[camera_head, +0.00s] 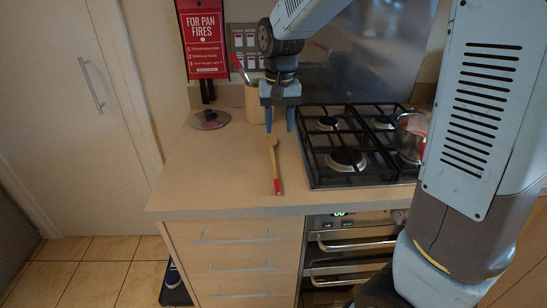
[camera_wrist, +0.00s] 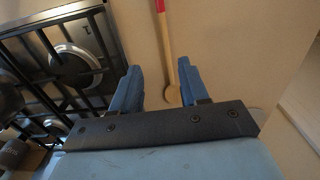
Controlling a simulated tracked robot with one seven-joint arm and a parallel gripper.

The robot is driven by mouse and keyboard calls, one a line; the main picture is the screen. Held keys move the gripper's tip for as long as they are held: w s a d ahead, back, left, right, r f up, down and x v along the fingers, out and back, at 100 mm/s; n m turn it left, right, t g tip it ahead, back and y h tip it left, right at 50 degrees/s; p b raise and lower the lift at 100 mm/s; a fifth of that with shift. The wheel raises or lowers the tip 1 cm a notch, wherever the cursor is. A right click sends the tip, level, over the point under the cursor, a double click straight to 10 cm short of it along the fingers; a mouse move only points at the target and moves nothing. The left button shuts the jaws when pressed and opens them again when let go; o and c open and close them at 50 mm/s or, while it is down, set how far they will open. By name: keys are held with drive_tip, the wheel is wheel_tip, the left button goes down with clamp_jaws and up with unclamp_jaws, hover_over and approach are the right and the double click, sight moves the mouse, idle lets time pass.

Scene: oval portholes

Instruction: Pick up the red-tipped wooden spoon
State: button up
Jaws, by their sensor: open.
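The red-tipped wooden spoon (camera_head: 275,165) lies on the worktop, left of the hob, with its red tip toward the front edge and its bowl toward the back. My gripper (camera_head: 280,128) points down over the worktop at the spoon's bowl end, open and empty. In the wrist view the spoon (camera_wrist: 167,45) shows between the two blue fingers of my gripper (camera_wrist: 157,80), nearer the right finger.
A gas hob (camera_head: 312,165) with black grates is right of the spoon, with a metal pan (camera_head: 410,140) on it. Behind stand a utensil holder (camera_head: 254,104) and a glass lid (camera_head: 210,120). The worktop (camera_head: 215,170) left of the spoon is clear.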

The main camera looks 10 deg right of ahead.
hover_over(275, 170)
drive_tip(key=f, duration=0.9)
drive_tip(key=shift+w+d, duration=0.1)
drive_tip(key=shift+d, duration=0.2)
drive_tip(key=f, duration=0.3)
drive_tip(key=shift+a+f, duration=0.3)
drive_tip(key=shift+f, duration=0.75)
clamp_jaws()
